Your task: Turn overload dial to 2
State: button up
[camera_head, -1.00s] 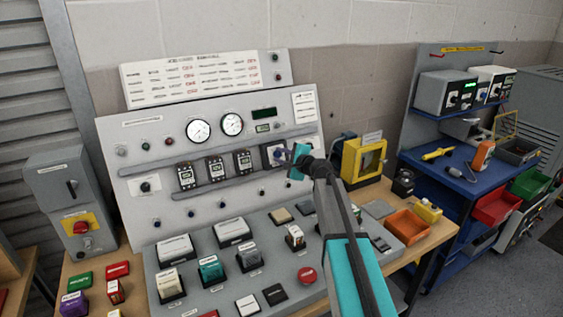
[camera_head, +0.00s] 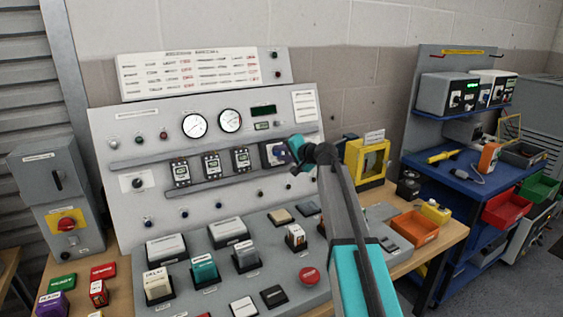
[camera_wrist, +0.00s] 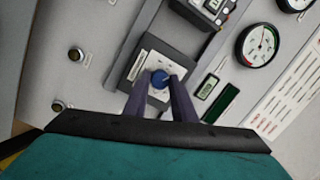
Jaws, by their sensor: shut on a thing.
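The overload dial is a blue knob (camera_wrist: 159,79) on a white scale plate inside a dark square module (camera_wrist: 150,62), seen in the wrist view. My gripper (camera_wrist: 160,88) is shut on the knob, with one dark finger on each side of it. The scale marks are too small to read, so I cannot tell the setting. In the head view, my gripper (camera_head: 292,152) is against the module (camera_head: 270,153) on the upright panel and hides much of its face.
Two round gauges (camera_head: 194,126) and a green display (camera_head: 263,110) sit above the dial. Several relay modules (camera_head: 212,165) are on the rail to its left. A sloped desk with blocks and a red button (camera_head: 309,276) lies below. A yellow box (camera_head: 367,161) stands right.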

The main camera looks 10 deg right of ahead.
jog(key=n+b, duration=0.4)
jog(key=n, duration=0.2)
jog(key=shift+f+g+b, duration=0.15)
jog(key=shift+g+b, duration=0.25)
jog(key=n+h+b, duration=0.1)
jog(key=n+b, duration=0.2)
jog(key=n, duration=0.3)
jog(key=shift+a, duration=0.1)
jog(key=shift+r, duration=0.2)
jog(key=o, duration=1)
jog(key=shift+o, duration=0.2)
jog(key=v, duration=1.4)
jog(key=shift+r, duration=0.25)
jog(key=shift+w+a, duration=0.15)
